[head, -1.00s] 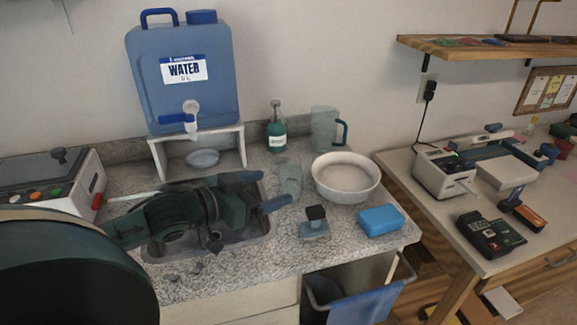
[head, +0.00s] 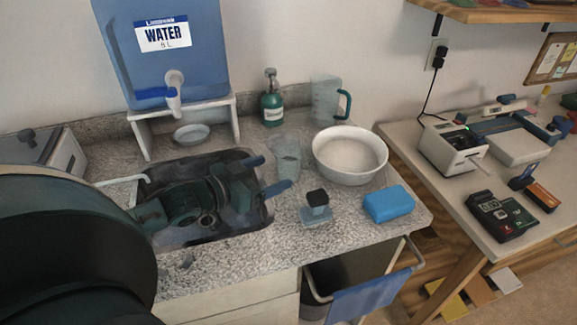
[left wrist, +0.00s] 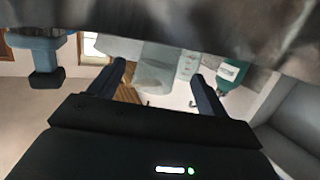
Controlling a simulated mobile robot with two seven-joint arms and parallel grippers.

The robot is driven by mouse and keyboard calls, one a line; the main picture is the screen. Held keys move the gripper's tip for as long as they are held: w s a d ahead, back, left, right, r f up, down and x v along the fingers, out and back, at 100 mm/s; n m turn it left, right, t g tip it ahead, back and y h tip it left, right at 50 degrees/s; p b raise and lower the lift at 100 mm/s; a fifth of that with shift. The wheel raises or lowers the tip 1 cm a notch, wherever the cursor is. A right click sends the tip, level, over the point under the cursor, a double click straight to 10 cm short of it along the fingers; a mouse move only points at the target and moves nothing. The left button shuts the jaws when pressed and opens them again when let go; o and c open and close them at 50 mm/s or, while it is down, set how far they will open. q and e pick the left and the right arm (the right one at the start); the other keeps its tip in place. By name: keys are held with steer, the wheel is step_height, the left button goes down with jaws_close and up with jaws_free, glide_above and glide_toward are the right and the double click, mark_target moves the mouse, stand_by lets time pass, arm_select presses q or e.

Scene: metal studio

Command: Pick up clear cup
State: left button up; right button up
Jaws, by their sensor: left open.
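The clear cup (head: 284,153) stands upright on the speckled counter, left of the white bowl and beside the sink's right rim. My left gripper (head: 273,174) is open over the sink's right side, its two blue fingers pointing right towards the cup. In the head view the fingertips are just short of the cup, with nothing held. In the left wrist view the open fingers (left wrist: 158,75) frame pale, see-through shapes; the cup and bowl overlap there and are hard to separate. My right gripper is not in view.
Close around the cup are a white bowl (head: 350,167), a clear jug (head: 325,101) and a green soap bottle (head: 272,106). A black-topped brush (head: 317,207) and a blue sponge (head: 389,203) lie nearer the front edge. The water tank (head: 166,65) stands behind the sink (head: 262,205).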

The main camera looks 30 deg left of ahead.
mark_target(279, 169)
arm_select(q)
steer(key=shift+x, duration=3.25)
steer(key=shift+s, duration=0.1)
steer(key=shift+c, duration=0.6)
steer(key=c, duration=0.9)
steer(key=shift+c, duration=0.3)
steer(key=shift+r, duration=0.2)
